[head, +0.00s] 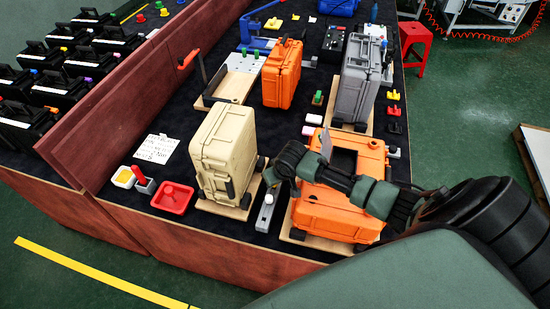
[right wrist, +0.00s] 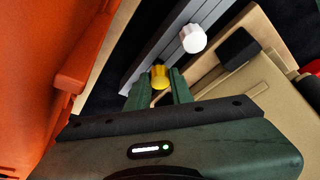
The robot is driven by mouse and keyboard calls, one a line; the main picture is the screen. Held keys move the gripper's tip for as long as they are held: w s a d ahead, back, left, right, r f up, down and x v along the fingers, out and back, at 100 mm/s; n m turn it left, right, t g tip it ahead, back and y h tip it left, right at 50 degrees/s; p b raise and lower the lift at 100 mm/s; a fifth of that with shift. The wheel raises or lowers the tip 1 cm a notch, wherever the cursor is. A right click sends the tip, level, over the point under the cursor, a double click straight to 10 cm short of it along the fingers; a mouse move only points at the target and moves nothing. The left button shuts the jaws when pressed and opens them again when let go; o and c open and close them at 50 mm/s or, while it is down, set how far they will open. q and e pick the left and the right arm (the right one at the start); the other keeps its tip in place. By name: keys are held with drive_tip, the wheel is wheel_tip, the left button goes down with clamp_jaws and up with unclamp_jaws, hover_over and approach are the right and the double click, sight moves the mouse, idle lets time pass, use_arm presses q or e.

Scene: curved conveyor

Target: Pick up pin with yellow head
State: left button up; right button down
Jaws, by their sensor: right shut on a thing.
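The pin with the yellow head (right wrist: 160,77) is between the two fingers of my right gripper (right wrist: 159,85) in the right wrist view. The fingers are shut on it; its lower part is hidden. A grey slotted block (right wrist: 170,50) lies beneath and beyond the fingers. A second pin with a white head (right wrist: 193,38) stands on this block. In the head view the block (head: 264,216) lies between the beige case and the near orange case, and my right gripper (head: 270,176) is above its far end. The yellow head is hidden there. My left gripper is not in view.
The beige case (head: 223,150) stands close on the left of the block, on a wooden board. An orange case (head: 335,212) lies close on the right, under my right arm. A red tray (head: 173,197) sits farther left. The gap around the block is narrow.

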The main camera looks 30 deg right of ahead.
wheel_tip(320, 180, up, 23)
drive_tip(key=p, duration=0.3)
idle(0.9)
drive_tip(key=shift+f, duration=0.1)
